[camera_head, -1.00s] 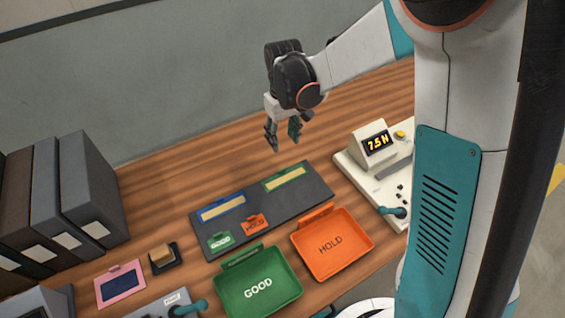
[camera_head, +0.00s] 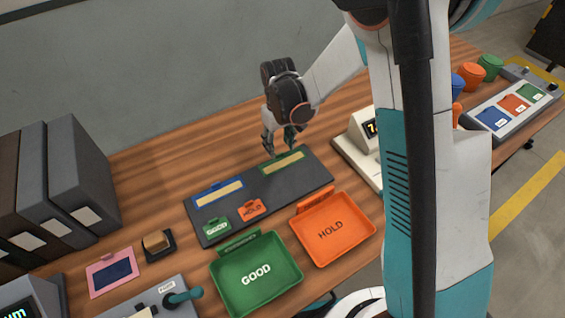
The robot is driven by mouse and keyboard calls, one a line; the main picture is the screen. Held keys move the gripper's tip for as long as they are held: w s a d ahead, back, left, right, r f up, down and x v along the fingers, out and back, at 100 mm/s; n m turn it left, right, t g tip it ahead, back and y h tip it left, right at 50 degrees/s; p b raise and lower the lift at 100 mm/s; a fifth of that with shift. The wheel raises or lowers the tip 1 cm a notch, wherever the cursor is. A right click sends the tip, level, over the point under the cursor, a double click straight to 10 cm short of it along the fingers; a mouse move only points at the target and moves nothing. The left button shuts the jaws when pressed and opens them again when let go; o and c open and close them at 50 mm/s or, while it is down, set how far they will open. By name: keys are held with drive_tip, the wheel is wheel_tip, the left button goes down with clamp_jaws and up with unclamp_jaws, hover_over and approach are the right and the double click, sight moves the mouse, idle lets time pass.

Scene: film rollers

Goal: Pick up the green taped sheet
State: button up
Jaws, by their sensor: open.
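The green taped sheet (camera_head: 284,165) is a small green-edged piece with a tan strip, lying at the back right of the dark mat (camera_head: 300,185). My gripper (camera_head: 279,150) is open and points down, with its fingertips just above or at the sheet's back edge. I cannot tell whether the fingers touch it. A similar blue sheet (camera_head: 219,193) with a tan strip lies to its left on the same mat.
Small green GOOD (camera_head: 216,227) and orange HOLD (camera_head: 251,210) tags lie on the mat. A green GOOD tray (camera_head: 256,277) and an orange HOLD tray (camera_head: 333,230) stand in front. A display device (camera_head: 362,135) is at right, partly behind my arm. Grey binders (camera_head: 80,180) stand at left.

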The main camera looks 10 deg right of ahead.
sight(283, 160)
wheel_tip(283, 160, down, 4)
drive_tip(key=shift+w+r+b, duration=0.1)
drive_tip(key=shift+r+b, duration=0.15)
drive_tip(key=shift+b, duration=0.4)
drive_tip(key=c, duration=0.9)
drive_tip(key=shift+r, duration=0.1)
